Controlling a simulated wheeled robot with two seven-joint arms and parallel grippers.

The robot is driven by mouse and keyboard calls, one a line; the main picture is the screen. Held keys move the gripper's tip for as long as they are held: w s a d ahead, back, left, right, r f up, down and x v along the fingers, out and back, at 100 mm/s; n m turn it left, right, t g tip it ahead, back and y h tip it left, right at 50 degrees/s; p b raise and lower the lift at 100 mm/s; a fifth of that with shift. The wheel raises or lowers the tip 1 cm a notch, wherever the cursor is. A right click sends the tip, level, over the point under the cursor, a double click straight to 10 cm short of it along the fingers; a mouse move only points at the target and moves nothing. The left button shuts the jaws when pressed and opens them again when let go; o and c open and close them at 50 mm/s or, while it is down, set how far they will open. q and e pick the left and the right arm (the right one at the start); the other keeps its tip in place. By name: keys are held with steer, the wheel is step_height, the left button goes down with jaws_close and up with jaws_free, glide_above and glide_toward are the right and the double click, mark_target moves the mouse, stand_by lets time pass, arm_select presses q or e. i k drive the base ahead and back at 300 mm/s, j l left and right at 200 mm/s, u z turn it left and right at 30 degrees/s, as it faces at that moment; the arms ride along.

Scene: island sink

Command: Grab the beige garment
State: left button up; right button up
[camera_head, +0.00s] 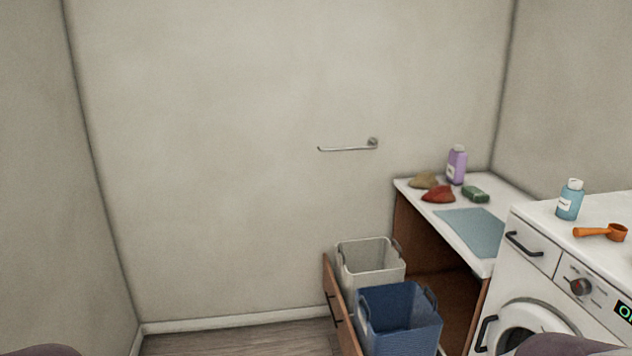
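The beige garment (424,181) lies crumpled on the white counter (412,193) at the back right, near the counter's left rear corner. A red garment (438,194) lies just in front of it and partly overlaps it in the view. Neither of my grippers shows. Only rounded dark parts of my own body show at the bottom left and bottom right edges.
A purple bottle (457,165), a green item (475,194) and a blue mat (471,230) are on the counter. A white basket (370,264) and a blue basket (398,318) stand in an open drawer (340,312) below. A washing machine (540,290) stands right.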

mark_target(425, 180)
steer(key=i, duration=0.65)
steer(key=i+j+z, duration=0.1)
steer(key=i, duration=0.5)
steer(key=i+j+z, duration=0.1)
steer(key=i, duration=0.55)
